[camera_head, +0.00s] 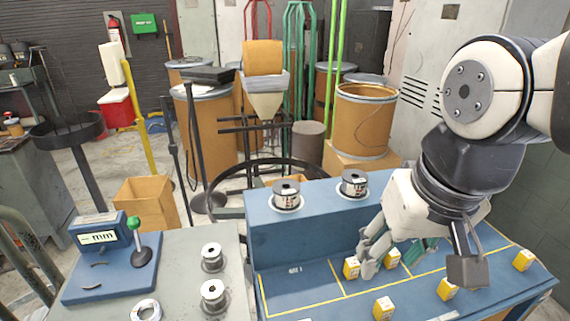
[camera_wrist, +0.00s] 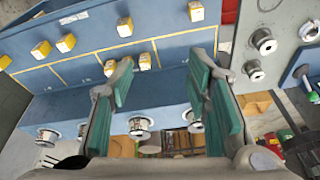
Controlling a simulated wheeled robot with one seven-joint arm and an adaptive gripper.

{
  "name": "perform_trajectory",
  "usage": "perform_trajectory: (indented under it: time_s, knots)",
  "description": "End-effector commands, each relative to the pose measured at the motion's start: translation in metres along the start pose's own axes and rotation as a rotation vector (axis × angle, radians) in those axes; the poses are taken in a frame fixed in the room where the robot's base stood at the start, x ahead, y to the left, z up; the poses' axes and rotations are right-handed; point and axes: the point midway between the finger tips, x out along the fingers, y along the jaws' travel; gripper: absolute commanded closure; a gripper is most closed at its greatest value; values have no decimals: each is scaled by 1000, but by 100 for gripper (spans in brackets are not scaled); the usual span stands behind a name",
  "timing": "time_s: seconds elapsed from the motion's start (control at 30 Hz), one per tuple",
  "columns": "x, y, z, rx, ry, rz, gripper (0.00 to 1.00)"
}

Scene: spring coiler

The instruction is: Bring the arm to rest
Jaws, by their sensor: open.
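My gripper (camera_head: 392,256) is at the right in the head view, pointing down over the blue workbench (camera_head: 300,284). Its green-padded fingers are spread apart with nothing between them. In the wrist view the open gripper (camera_wrist: 162,78) shows both fingers, with the blue bench top beyond them. In the head view a small yellow box (camera_head: 351,268) lies beside the left finger, and another yellow box (camera_head: 392,259) appears between the fingers. I cannot tell whether the fingers touch either box.
More yellow boxes (camera_head: 383,307) stand on the bench. Wire spools (camera_head: 286,191) sit on its raised back ledge. A grey table (camera_head: 185,275) at left holds metal spools (camera_head: 213,295) and a blue gauge (camera_head: 100,240). Drums (camera_head: 362,122) and a black stand (camera_head: 255,160) are behind.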

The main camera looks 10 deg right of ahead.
Motion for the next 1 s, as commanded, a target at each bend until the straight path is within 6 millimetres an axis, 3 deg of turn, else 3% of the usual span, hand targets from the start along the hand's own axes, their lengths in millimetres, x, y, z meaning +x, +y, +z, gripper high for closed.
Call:
perform_trajectory:
  time_s: [0.1,0.27,0.57,0.83,1.0]
  knots:
    - [-4,-4,21,-116,26,-9,56]
    - [-5,-5,32,-179,35,-12,56]
    - [-6,-5,32,-181,36,-12,56]
    - [-39,-6,26,-183,90,-11,56]
    - [-39,-6,23,-184,99,-11,56]
